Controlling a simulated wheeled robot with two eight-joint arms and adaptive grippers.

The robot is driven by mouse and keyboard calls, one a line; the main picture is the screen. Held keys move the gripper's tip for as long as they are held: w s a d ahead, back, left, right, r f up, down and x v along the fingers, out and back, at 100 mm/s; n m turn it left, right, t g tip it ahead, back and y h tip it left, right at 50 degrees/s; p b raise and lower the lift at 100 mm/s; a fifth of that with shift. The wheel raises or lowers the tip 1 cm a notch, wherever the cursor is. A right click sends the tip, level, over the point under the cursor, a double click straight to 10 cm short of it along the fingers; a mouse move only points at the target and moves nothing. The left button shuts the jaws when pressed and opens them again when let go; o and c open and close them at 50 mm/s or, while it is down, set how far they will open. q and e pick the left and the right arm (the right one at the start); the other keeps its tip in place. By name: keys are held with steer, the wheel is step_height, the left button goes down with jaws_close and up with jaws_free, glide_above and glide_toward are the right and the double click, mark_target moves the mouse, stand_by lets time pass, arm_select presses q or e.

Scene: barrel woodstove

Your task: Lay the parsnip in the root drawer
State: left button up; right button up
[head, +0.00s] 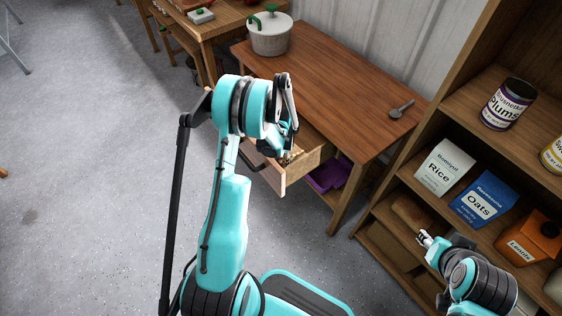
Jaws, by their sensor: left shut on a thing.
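The root drawer (303,168) is pulled open under the front of the wooden table, its dark handle on the near side. My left gripper (291,153) points down over the open drawer, its fingers partly hidden by its own wrist. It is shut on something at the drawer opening. A small pale tan bit shows by the fingertips; I take it for the parsnip, but most of it is hidden. I cannot tell whether it touches the drawer floor. My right gripper (425,239) is at the lower right, in front of the shelf; its finger gap is unclear.
The wooden table (340,75) holds a lidded pot (269,36) and a grey spoon-like utensil (402,109). A purple item (328,176) lies beneath it. The right shelf holds a plums tin (507,104), rice (444,168) and oats (484,199).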

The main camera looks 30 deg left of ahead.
arm_select(q)
steer(key=o, duration=1.1)
steer(key=shift+f, duration=0.1)
steer(key=shift+o, duration=0.2)
steer(key=s+d+r+t+p, duration=0.1)
steer(key=d+r+p, duration=0.1)
steer(key=r, duration=0.8)
steer(key=s+d+r+p, duration=0.1)
steer(key=d+r+p, duration=0.15)
steer(key=r, duration=0.75)
steer(key=s+d+r+n+t, duration=0.2)
steer(key=s+d+r, duration=0.3)
steer(key=s, duration=0.3)
steer(key=s+d+r+n+t, duration=0.2)
steer(key=s+d+r+t, duration=0.2)
steer(key=s+r, duration=0.3)
steer(key=shift+s+d+r+n, duration=0.3)
steer(key=shift+s+d, duration=0.3)
steer(key=shift+d, duration=0.25)
